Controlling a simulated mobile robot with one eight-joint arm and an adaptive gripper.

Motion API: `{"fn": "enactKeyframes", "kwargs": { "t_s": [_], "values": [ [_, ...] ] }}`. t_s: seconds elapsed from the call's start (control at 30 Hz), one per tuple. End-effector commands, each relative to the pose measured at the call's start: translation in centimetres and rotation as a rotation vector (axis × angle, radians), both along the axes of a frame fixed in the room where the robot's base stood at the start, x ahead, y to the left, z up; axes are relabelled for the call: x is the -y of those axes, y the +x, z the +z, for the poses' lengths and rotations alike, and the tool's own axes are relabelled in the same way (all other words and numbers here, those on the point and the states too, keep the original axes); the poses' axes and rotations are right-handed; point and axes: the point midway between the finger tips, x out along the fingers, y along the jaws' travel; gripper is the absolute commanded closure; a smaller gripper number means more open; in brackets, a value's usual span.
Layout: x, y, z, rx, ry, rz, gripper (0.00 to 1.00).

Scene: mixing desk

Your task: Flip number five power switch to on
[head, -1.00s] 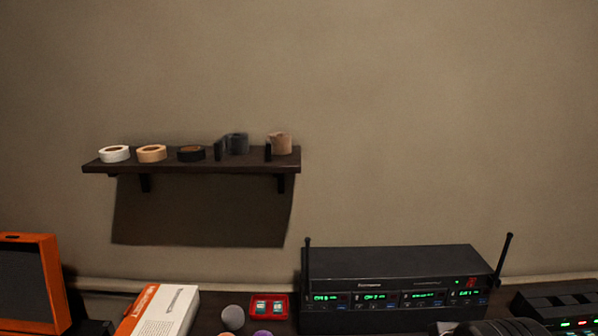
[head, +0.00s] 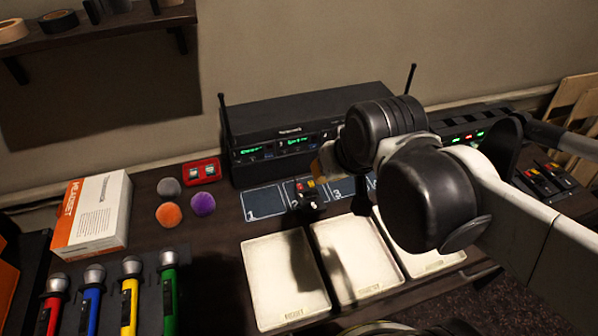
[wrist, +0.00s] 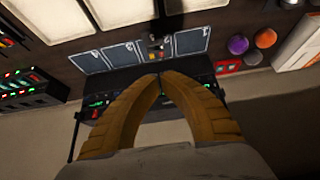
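No switch marked five can be read in any view. A black unit (head: 464,138) with red and green lights stands at the right in the head view, partly behind my arm. It also shows at the left in the wrist view (wrist: 22,90); its individual switches are too small to make out. My gripper (wrist: 160,77) has two yellow-brown fingers with their tips together and nothing seen between them. In the wrist view the tips overlap the black receiver (wrist: 125,82) with green displays. In the head view my arm hides most of the gripper, which is in front of that receiver (head: 285,125).
Numbered squares (head: 263,203) lie before the receiver, with a small device (head: 306,194) on number 2. White trays (head: 284,280), colored microphones (head: 128,300), foam balls (head: 169,213) and a box (head: 92,215) fill the desk. Antennas (head: 411,80) rise beside the receiver. Small packs (head: 540,180) lie at right.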

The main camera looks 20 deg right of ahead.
Motion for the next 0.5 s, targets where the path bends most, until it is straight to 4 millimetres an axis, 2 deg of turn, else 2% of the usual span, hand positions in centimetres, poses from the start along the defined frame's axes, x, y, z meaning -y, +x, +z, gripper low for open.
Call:
{"fn": "enactKeyframes", "kwargs": {
  "t_s": [0.03,0.27,0.5],
  "values": [
    [0.0,1.3,0.3,-0.018,0.000,0.000,1.00],
    [0.2,6.4,-0.7,-0.114,0.000,0.000,1.00],
    [0.3,11.4,-3.7,-0.211,0.000,0.000,1.00]
  ]
}}
